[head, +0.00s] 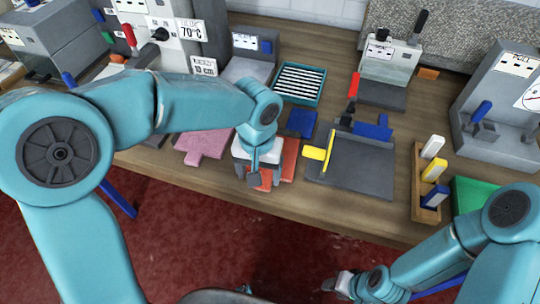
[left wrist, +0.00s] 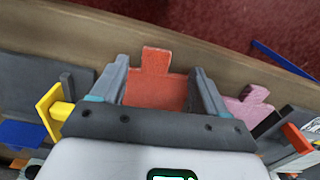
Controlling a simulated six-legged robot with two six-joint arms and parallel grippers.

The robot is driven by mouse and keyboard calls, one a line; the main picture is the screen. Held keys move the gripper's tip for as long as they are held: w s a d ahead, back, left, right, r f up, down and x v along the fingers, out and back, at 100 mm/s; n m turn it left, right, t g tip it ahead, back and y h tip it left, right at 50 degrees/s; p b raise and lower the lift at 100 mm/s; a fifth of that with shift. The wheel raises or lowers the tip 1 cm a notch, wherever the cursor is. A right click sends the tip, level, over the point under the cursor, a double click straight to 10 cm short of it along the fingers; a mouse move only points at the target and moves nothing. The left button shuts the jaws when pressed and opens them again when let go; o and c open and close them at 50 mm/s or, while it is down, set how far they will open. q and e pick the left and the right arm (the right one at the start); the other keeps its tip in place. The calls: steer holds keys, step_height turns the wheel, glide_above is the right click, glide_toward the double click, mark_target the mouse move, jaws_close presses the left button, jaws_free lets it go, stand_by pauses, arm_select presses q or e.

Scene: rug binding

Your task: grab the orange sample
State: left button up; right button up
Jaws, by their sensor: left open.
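The orange sample (head: 290,158) is a flat orange-red piece with a tab, lying on the wooden table near its front edge. In the head view my left gripper (head: 262,178) is over it and hides part of it. In the left wrist view the sample (left wrist: 155,88) shows between the two spread fingers of my left gripper (left wrist: 160,92), its tab pointing to the front edge. The fingers are open, one on each side; I cannot tell whether they touch it. My right gripper (head: 340,284) is low, in front of the table; its jaws are too small to read.
A pink sample (head: 203,145) lies just left of the orange one. A blue piece (head: 301,123) lies behind it. A grey board (head: 360,165) with a yellow-handled tool (head: 318,153) stands to the right. A wooden rack (head: 424,205) stands further right.

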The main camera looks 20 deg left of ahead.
arm_select(q)
steer(key=f, duration=0.4)
steer(key=shift+w+d, duration=0.2)
steer(key=shift+w, duration=0.15)
steer(key=shift+f, duration=0.6)
steer(key=c, duration=1.2)
steer(key=shift+o, duration=0.2)
steer(key=shift+r, duration=0.1)
